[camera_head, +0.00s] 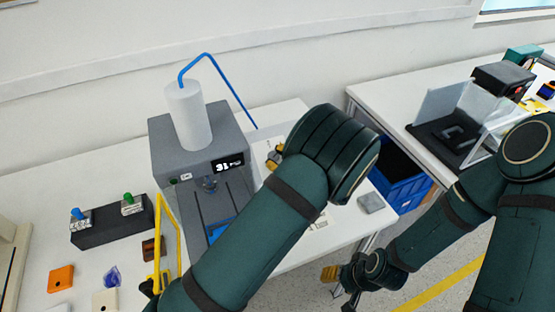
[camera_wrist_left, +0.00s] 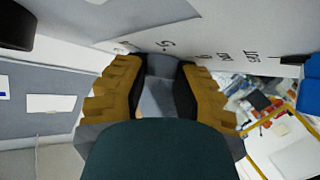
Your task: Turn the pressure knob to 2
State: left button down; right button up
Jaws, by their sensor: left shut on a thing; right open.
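The grey machine (camera_head: 225,135) carries a white cylinder and a blue tube and has a small lit display on its front. My left gripper (camera_head: 275,157) is at the machine's right side, partly hidden behind my arm. In the left wrist view its yellow fingers (camera_wrist_left: 163,80) are shut on a grey knob (camera_wrist_left: 160,95). The knob is against a pale panel (camera_wrist_left: 215,45) with printed marks, too unclear to read the setting. The knob is hidden in the head view. My right gripper (camera_head: 342,285) is open and empty, low beside the table.
A black box with blue and green switches (camera_head: 105,228) stands on the left of the table, with small blocks in front of it. A yellow frame (camera_head: 168,235) is left of the machine. A blue crate (camera_head: 405,190) is below the second table (camera_head: 385,100).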

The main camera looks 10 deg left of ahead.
pick_arm(q)
jog(key=shift+a+r, duration=0.15)
jog(key=shift+a, duration=0.05)
dwell(0.3)
jog(key=c, duration=0.6)
grip_release()
jog(key=shift+n, duration=0.3)
jog(key=shift+d, duration=0.1)
jog(key=shift+s+d, duration=0.25)
jog(key=shift+d, duration=0.3)
jog(key=v, duration=1)
jog(key=shift+s+d, duration=0.1)
jog(key=shift+d, duration=0.25)
